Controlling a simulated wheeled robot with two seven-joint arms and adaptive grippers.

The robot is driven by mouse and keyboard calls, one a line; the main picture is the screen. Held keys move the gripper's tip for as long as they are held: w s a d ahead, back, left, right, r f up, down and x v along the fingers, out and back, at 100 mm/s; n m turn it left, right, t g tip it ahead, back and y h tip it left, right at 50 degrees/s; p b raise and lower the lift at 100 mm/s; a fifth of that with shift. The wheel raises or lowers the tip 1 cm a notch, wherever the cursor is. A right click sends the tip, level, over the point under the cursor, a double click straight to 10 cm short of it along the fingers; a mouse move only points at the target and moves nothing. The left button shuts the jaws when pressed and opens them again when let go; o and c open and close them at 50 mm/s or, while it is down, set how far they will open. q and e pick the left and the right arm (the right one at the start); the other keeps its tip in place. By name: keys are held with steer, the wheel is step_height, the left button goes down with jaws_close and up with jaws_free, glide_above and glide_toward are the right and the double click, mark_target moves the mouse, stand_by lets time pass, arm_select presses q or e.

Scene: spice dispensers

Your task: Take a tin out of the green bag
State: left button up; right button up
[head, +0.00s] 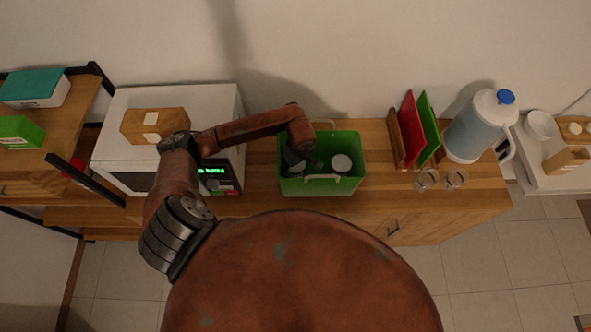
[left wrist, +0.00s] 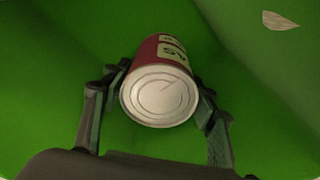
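The green bag (head: 351,186) stands open on the wooden counter in the head view. My left gripper (head: 300,162) reaches down inside it at the left. A tin with a pale metal end and a red label (left wrist: 160,96) lies between the fingers of my left gripper (left wrist: 159,85) in the left wrist view. The fingers flank it closely; I cannot tell whether both press on it. In the head view a second tin (head: 341,163) sits in the right half of the bag, clear of the gripper. My right gripper is not in view.
Red (head: 409,128) and green (head: 428,127) boards, a water jug (head: 476,128) and two glasses (head: 427,180) stand to the right. Bare counter lies around the bag.

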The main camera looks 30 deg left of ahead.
arm_select(q)
steer(key=c, duration=0.7)
